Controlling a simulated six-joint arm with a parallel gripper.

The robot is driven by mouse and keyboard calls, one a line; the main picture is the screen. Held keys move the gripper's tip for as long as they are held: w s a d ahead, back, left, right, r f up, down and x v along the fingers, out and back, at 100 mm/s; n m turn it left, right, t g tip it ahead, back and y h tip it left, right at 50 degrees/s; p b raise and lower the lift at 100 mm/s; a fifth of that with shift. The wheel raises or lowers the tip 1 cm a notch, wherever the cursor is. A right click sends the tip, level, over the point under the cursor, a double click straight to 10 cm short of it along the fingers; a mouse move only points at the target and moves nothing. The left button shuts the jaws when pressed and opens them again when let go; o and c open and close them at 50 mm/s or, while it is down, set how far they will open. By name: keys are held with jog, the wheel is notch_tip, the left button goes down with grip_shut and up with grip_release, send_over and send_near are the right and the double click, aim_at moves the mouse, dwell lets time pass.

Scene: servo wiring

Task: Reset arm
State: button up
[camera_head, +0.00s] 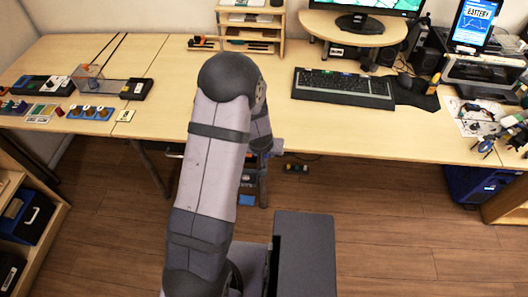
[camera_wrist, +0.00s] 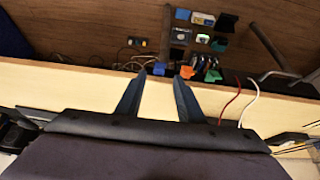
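My arm stands in the middle of the head view, folded upright in front of the long wooden table (camera_head: 300,137). In the head view its gripper end is hidden behind the arm links. In the wrist view my gripper (camera_wrist: 160,78) shows two dark fingers with a clear gap between them. It is open and empty. The fingers point past the edge of a pale wood surface (camera_wrist: 80,78) toward the floor.
A keyboard (camera_head: 343,88), a monitor (camera_head: 380,6) and a printer (camera_head: 485,75) stand on the table's right. Small boards (camera_head: 92,112) lie at the left.

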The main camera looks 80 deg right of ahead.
dwell(0.5)
jog(key=s+a+f+g+y, duration=0.15)
jog(key=a+y, duration=0.65)
jog(key=a, duration=1.3)
jog(key=w+a+r+n, duration=0.5)
jog(key=w+a+r, duration=0.15)
jog(key=w, duration=0.35)
jog(key=w+a+r+n, duration=0.45)
jog(key=w+a, duration=0.25)
jog(key=w, duration=0.4)
jog(key=w+a+r+n+t+h, duration=0.1)
jog(key=w+a+r+n, duration=0.1)
jog(key=w+a+n, duration=0.3)
jog(key=w+a+r+n+t+h, duration=0.1)
jog(key=w+a+r+n+h, duration=0.2)
jog(key=a, duration=0.5)
notch_tip(320, 180, down, 32)
jog(key=y+b, duration=0.1)
jog(key=b, duration=3)
jog(key=shift+d+r, duration=0.15)
jog(key=shift+d, duration=0.1)
